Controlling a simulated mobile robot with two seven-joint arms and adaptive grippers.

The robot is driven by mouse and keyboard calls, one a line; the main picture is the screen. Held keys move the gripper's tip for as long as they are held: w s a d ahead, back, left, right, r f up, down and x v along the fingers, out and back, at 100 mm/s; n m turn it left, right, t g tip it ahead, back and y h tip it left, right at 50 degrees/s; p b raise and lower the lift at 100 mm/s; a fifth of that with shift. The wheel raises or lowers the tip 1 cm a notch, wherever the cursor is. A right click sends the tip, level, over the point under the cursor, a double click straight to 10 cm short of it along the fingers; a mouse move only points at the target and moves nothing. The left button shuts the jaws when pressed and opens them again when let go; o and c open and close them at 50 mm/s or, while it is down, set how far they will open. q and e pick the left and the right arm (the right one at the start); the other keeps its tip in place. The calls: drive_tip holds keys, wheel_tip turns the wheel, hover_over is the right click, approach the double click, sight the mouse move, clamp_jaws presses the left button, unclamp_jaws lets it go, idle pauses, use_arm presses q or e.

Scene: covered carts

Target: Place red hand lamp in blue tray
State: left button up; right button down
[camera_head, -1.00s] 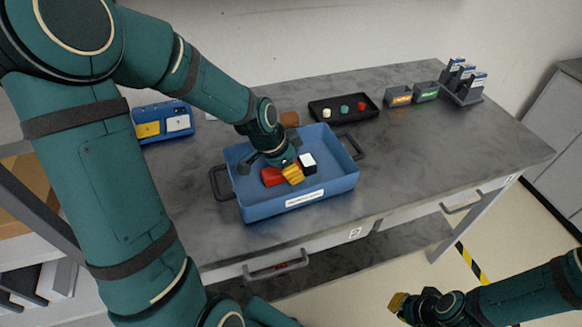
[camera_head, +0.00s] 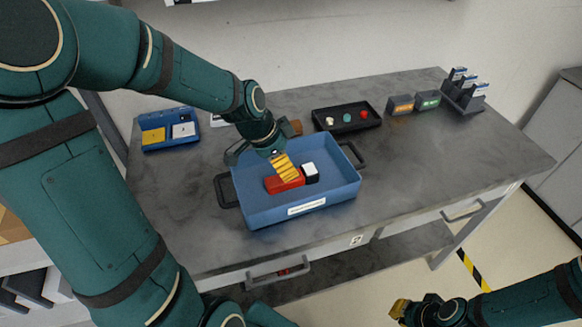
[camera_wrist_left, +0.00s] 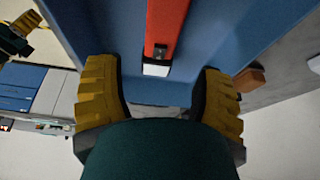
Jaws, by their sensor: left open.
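The red hand lamp (camera_head: 284,184) lies inside the blue tray (camera_head: 305,208), with its white and black end (camera_head: 310,171) to the right. My left gripper (camera_head: 285,168) is over the lamp, pointing down into the tray, and partly hides it. In the left wrist view the red lamp (camera_wrist_left: 168,22) shows beyond and between the spread yellow fingers (camera_wrist_left: 158,68), which do not touch it. My right gripper (camera_head: 400,309) is at the lower right, away from the table; its finger opening is not clear.
A black tray with coloured knobs (camera_head: 347,129) stands behind the blue tray. Small labelled boxes (camera_head: 401,104) and a dark holder (camera_head: 464,96) are at the back right. A blue case with yellow and white parts (camera_head: 168,145) is at the left. The table's right side is clear.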

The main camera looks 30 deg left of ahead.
use_arm(q)
drive_tip(key=p+v, duration=0.1)
drive_tip(key=v, duration=0.4)
drive_tip(key=shift+r, duration=0.1)
idle(0.4)
